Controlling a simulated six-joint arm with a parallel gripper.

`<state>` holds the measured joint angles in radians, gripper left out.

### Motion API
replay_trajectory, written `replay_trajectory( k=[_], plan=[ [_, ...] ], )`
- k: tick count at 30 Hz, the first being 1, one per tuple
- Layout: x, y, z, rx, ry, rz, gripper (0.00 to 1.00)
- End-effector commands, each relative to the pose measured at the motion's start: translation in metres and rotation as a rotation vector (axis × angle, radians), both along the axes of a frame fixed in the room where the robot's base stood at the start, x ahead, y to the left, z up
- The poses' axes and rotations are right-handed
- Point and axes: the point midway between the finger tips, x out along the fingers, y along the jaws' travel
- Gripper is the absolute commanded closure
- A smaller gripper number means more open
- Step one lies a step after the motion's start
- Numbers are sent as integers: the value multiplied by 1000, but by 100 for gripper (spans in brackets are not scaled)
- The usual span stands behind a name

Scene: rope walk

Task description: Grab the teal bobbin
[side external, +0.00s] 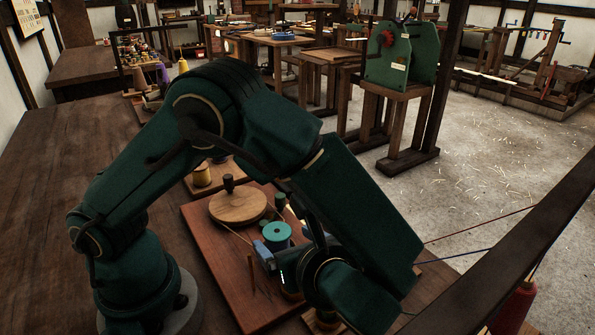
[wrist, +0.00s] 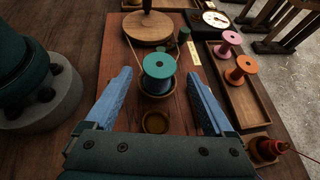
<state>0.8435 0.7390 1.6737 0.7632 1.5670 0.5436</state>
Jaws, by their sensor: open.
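The teal bobbin (wrist: 158,66) stands upright in the wrist view, with a teal top flange and blue thread wound below it. It seems to sit in a round wooden holder on the reddish-brown board (wrist: 117,64). The bobbin also shows in the side view (side external: 277,232), where my gripper hides its lower part. My gripper (wrist: 160,78) is open, with its two blue fingers spread on either side of the bobbin. I see a gap between the bobbin and each finger in the wrist view. Contact cannot be made out in the side view.
A round wooden disc with a dark knob (side external: 238,205) lies behind the bobbin. A small empty round cup (wrist: 155,122) is nearer my gripper. A wooden tray at right holds a pink spool (wrist: 230,42) and an orange spool (wrist: 243,68).

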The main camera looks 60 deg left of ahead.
Motion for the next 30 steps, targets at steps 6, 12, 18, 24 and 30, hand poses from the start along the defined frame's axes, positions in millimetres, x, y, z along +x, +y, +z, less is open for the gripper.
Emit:
replay_trajectory(
  k=[6, 12, 18, 24, 30],
  plan=[
    [0, 8, -8, 11, 10, -18, 12],
    [4, 30, -20, 10, 9, -17, 12],
    [6, 41, -26, 8, 8, -19, 12],
    [6, 41, -27, 7, 8, -20, 12],
    [6, 41, -27, 7, 8, -20, 81]
  ],
)
